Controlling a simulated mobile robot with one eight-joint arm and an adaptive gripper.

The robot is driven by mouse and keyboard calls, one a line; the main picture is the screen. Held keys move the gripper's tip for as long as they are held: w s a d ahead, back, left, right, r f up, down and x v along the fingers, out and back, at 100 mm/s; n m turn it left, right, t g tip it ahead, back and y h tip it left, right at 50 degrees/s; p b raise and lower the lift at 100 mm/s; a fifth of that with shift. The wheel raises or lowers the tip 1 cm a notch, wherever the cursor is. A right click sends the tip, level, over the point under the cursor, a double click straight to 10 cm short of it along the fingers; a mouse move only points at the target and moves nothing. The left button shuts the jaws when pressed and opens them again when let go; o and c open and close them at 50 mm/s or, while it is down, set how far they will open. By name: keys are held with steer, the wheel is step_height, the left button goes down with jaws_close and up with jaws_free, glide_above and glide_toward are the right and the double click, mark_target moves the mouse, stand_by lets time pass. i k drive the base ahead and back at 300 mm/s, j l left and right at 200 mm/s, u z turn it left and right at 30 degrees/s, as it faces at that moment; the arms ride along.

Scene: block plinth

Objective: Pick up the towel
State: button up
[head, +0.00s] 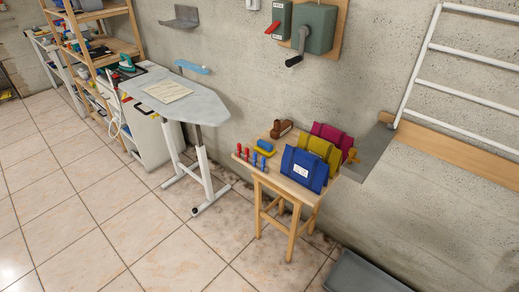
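The only towel-like thing is a flat cream rectangle (163,91) with faint markings. It lies on the grey ironing board (203,107) at the left of the middle in the head view. I cannot tell for sure whether it is cloth or paper. The board stands on white legs against the wall. My gripper is not in view.
A wooden stool (257,172) holds blue (304,170), yellow (319,150) and pink (331,134) folder-like things and small tools. A cluttered wooden shelf (125,47) stands left. A grey tray (362,274) lies bottom right. Tiled floor (100,220) is clear at front left.

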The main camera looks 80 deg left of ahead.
mark_target(331, 156)
steer(key=u, duration=2.2)
steer(key=z, duration=2.35)
steer(key=u, duration=2.35)
steer(key=i+l+u, duration=0.4)
steer(key=i+l, duration=0.3)
steer(key=i, duration=0.25)
steer(key=i+l+u, duration=0.35)
steer(key=i+l, duration=0.5)
steer(key=l, duration=0.1)
